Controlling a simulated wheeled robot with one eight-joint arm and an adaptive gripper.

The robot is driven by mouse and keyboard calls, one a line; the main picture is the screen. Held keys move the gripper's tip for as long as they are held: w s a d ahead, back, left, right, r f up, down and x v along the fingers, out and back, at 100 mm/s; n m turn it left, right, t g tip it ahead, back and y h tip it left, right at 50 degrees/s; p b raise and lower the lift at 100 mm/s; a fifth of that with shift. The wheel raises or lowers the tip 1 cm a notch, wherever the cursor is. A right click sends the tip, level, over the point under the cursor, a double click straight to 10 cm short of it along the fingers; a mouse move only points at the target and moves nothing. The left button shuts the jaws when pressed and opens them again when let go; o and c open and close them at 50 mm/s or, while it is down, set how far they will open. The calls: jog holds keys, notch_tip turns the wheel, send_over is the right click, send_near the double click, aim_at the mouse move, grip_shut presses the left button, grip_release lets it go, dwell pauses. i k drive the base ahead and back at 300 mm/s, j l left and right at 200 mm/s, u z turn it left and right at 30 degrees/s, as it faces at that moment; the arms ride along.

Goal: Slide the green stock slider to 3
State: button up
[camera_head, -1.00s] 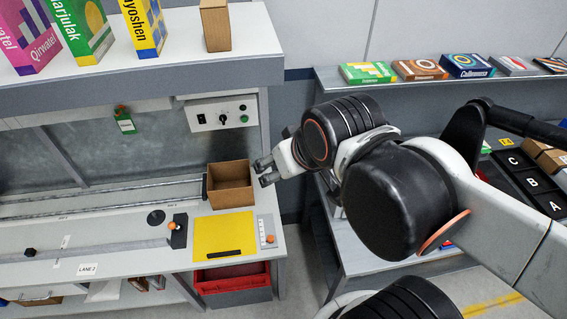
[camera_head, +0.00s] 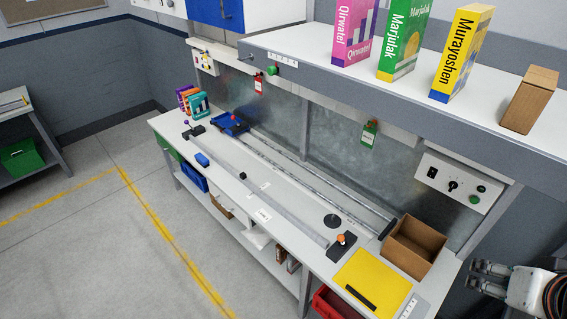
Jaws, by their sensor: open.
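A small green knob (camera_head: 273,70) shows at the left end of the raised shelf's front edge, beside a white marked strip (camera_head: 286,60). It looks like the green stock slider, but the marks are too small to read, so I cannot tell its setting. My gripper (camera_head: 476,280) is at the lower right, with its fingers apart and empty. It is to the right of the open cardboard box and far from the green knob.
The raised shelf (camera_head: 400,92) holds several upright boxes and a brown carton (camera_head: 530,100). Below are a green tag (camera_head: 369,133), a red tag (camera_head: 258,83), a switch panel (camera_head: 455,182), an open cardboard box (camera_head: 412,247) and a yellow mat (camera_head: 372,282). Clear floor lies left of the bench.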

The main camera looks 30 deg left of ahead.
aim_at(272, 70)
jog(key=u, duration=1.35)
